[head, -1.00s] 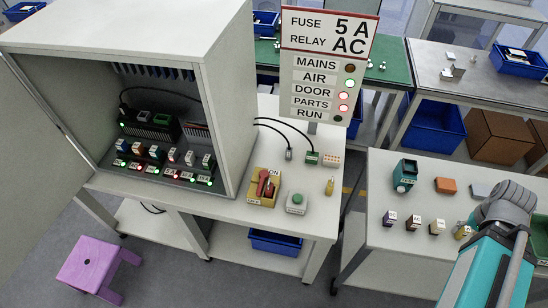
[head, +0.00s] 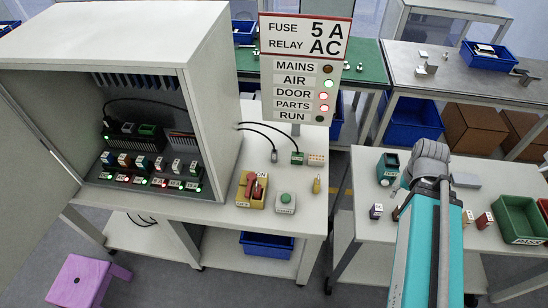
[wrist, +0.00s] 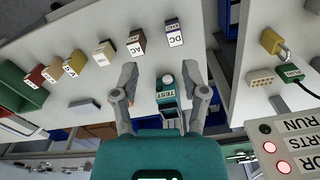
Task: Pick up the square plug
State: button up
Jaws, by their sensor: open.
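Two cabled plugs lie on the white bench right of the cabinet: a slim grey one (head: 274,156) and a blocky green one (head: 297,158). The green one looks the squarer, but I cannot tell its face shape. It also shows at the right of the wrist view (wrist: 290,73), with its black cable. My gripper (head: 430,158) is over the right-hand table, well right of both plugs. In the wrist view my gripper (wrist: 163,78) is open, its fingers apart and empty, with the teal TEST box (wrist: 166,88) showing between them.
A pale holed block (head: 316,159) and a brass padlock (head: 317,184) are near the plugs. The tall sign (head: 305,65) stands behind them. A red-yellow switch (head: 251,190) and green button (head: 286,200) sit in front. Small labelled blocks and a green tray (head: 522,220) are on the right table.

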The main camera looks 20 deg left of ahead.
jog(key=o, duration=0.4)
jog(key=shift+w+a+f, duration=0.1)
jog(key=shift+a, duration=0.05)
jog(key=shift+c, duration=0.2)
jog(key=w+a+f+n+y+b, duration=0.3)
jog(key=w+a+n+y+b, duration=0.1)
jog(key=a, duration=0.7)
jog(key=w+a+f+n+y+b, duration=0.4)
jog(key=w+a+n+b, duration=0.3)
jog(key=a+b, duration=0.3)
jog(key=w+a+f+n+y+b, duration=0.4)
jog(key=w+a+n+b, duration=0.2)
jog(key=a, duration=0.6)
jog(key=shift+a+n+g+y+b, duration=0.15)
jog(key=shift+n+g+y+b, duration=0.2)
jog(key=shift+n+b, duration=0.5)
jog(key=shift+f, duration=0.1)
jog(key=b, duration=0.4)
send_near(276, 151)
jog(key=x, duration=0.4)
jog(key=shift+f, duration=0.1)
jog(key=shift+a+f, duration=0.1)
jog(key=shift+a, duration=0.25)
